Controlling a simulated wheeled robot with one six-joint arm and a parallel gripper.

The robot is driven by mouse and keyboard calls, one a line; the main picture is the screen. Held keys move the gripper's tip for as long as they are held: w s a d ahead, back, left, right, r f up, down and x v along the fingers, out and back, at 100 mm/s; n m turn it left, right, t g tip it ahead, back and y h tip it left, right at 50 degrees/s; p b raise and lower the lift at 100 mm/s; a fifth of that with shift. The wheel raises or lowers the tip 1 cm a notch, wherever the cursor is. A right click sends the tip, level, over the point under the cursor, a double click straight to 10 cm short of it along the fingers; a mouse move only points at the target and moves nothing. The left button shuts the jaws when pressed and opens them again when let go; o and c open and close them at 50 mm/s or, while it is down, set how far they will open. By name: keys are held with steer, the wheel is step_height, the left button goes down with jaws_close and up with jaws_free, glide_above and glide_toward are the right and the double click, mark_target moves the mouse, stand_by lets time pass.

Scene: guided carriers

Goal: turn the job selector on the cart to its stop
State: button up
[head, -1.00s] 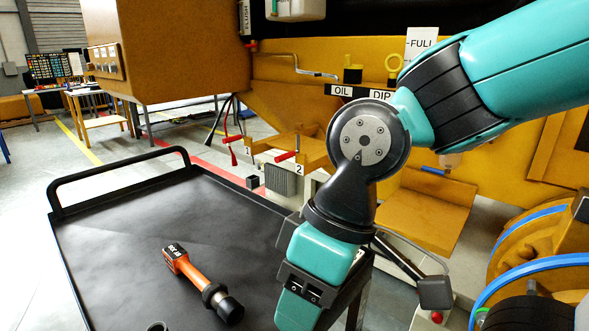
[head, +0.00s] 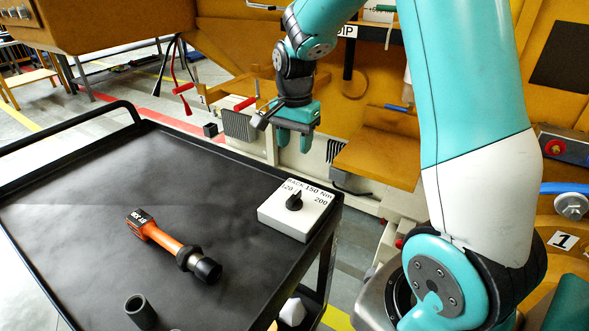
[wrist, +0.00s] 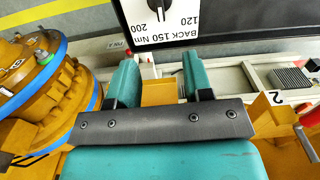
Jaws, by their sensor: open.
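The job selector is a white box (head: 286,222) on the right edge of the black cart (head: 90,195), with a dark knob (head: 294,201) on top. Its face is marked 120, BACK 150 Nm and 200. I cannot tell exactly which mark the knob points at. In the wrist view the box (wrist: 181,32) is upside down at the top, with the knob (wrist: 157,4) cut by the edge. My gripper (head: 294,143) is open and empty, beyond the box and apart from it. In the wrist view its two teal fingers (wrist: 160,68) stand apart, with nothing between them.
An orange and black tool (head: 165,238) and a dark socket (head: 140,310) lie on the cart. A black rail (head: 70,122) edges its far left. Yellow machinery (head: 375,155) stands behind my gripper. The cart's middle is mostly clear.

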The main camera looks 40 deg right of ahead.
mark_target(295, 194)
step_height(295, 194, down, 16)
steer(key=shift+r+p, duration=0.1)
steer(key=shift+p, duration=0.4)
steer(key=shift+c, duration=0.4)
